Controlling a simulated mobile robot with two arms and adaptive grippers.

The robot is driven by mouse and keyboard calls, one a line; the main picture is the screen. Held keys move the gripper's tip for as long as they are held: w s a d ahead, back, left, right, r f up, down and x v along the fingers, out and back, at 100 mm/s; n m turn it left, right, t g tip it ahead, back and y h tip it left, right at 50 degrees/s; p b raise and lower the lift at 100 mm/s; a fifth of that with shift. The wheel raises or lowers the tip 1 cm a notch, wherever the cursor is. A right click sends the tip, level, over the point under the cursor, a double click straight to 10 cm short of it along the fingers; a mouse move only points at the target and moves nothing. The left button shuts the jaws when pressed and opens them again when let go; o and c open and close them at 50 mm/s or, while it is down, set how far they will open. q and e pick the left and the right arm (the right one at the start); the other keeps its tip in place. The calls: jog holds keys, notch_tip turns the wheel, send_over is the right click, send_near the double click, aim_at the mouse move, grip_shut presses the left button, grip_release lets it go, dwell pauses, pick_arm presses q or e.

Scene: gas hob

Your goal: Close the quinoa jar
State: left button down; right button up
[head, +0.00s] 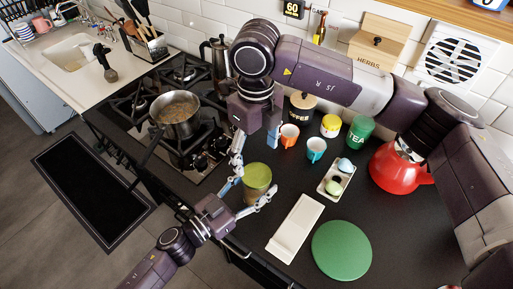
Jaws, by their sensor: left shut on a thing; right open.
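The quinoa jar (257,186) stands on the dark counter near its front edge, just right of the hob. Its top is yellow-green and looks like a lid; I cannot tell how tightly it sits. My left gripper (253,184) is shut around the jar's body, with one finger on the left side and one at the lower right. My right gripper (256,146) is open and empty, pointing down above and behind the jar's top. Part of the jar's lower body is hidden by the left fingers.
Orange (289,136) and teal (316,149) mugs stand behind the jar. A small tray (325,189), white board (295,228), green round mat (342,250) and red kettle (394,172) lie to the right. A pot (177,125) sits on the hob at left.

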aim_at(257, 174)
jog(key=n, duration=0.5)
jog(key=shift+r+n, duration=0.25)
jog(key=shift+n, duration=0.15)
jog(key=n, duration=0.4)
jog(key=shift+r+n, duration=0.2)
jog(key=shift+n, duration=0.2)
jog(key=shift+f, duration=4.05)
